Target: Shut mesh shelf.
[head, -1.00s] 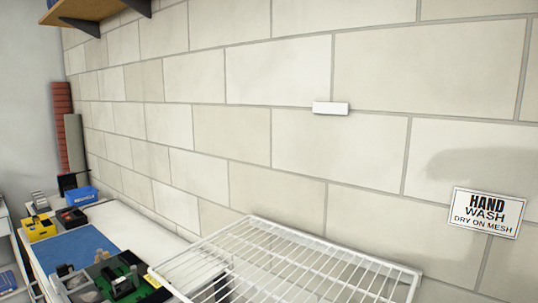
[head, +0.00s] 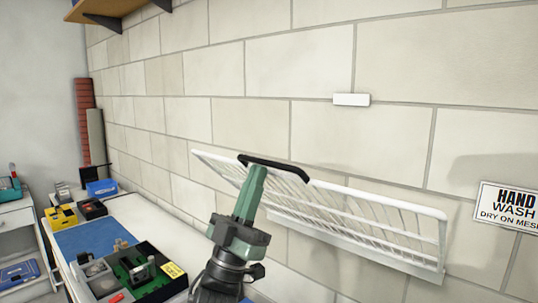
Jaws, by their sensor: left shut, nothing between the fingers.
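The white wire mesh shelf (head: 385,232) is on the block wall and is tilted up steeply, with its long upper edge raised and its lower edge near the wall. My left gripper (head: 260,166), green and dark grey, comes up from the bottom and is shut with nothing held. It is in front of the left half of the mesh and covers part of it. A black bar crosses at its tip; I cannot tell whether it touches the wires. A small white block (head: 351,99) is on the wall above the shelf. My right gripper is out of view.
A bench (head: 150,213) at the left carries a blue mat (head: 88,239), several small bins and a tray of parts. A wooden shelf (head: 110,10) hangs at upper left. A "HAND WASH DRY ON MESH" sign (head: 508,205) is at right.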

